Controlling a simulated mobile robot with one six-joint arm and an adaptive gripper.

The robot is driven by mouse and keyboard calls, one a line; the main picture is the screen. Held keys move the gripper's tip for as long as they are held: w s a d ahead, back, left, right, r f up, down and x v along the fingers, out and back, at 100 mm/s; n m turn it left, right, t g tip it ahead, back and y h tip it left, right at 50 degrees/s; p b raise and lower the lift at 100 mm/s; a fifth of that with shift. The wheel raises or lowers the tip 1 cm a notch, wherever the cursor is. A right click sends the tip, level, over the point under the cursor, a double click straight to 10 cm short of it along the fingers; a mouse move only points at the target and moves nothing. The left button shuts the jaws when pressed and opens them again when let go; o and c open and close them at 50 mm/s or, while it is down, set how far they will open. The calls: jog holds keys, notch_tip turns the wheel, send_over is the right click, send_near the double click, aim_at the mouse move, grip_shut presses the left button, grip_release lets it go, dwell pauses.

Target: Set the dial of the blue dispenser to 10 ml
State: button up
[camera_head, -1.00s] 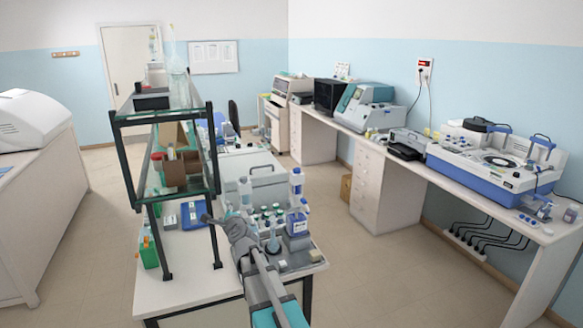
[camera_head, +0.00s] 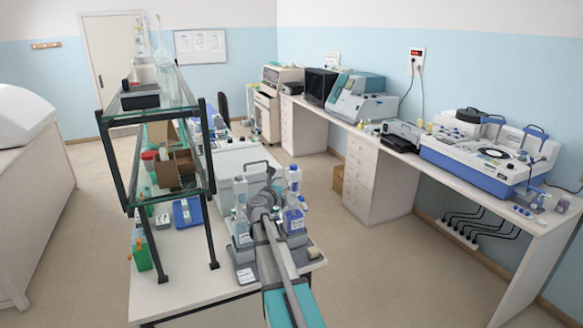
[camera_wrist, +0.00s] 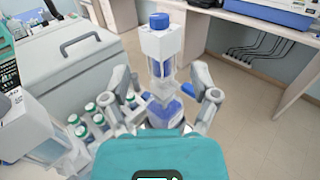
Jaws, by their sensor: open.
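The blue dispenser is a bottle with a blue label (camera_head: 294,220) and a pale pump head, standing on the front bench. In the wrist view its white head with a blue cap (camera_wrist: 160,22) rises over a clear cylinder, with blue parts below. The dial's reading cannot be made out. My gripper (camera_wrist: 168,92) is open, its two fingers apart on either side of the dispenser's body. Nothing is gripped. My wrist hides the dispenser's lower part in the wrist view, and my arm partly covers the bench in the head view.
Another dispenser (camera_head: 240,222) stands close to the left, also at the wrist view's left edge (camera_wrist: 40,140). Several small capped bottles (camera_wrist: 92,118) and a grey box with a handle (camera_wrist: 78,65) are behind. A glass shelf (camera_head: 165,195) rises left. Floor is open right.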

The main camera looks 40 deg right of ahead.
aim_at(292, 168)
jog(key=shift+w, duration=0.1)
jog(key=x, duration=1.3)
jog(key=shift+w+d, duration=0.15)
jog(key=shift+d, duration=0.2)
grip_shut()
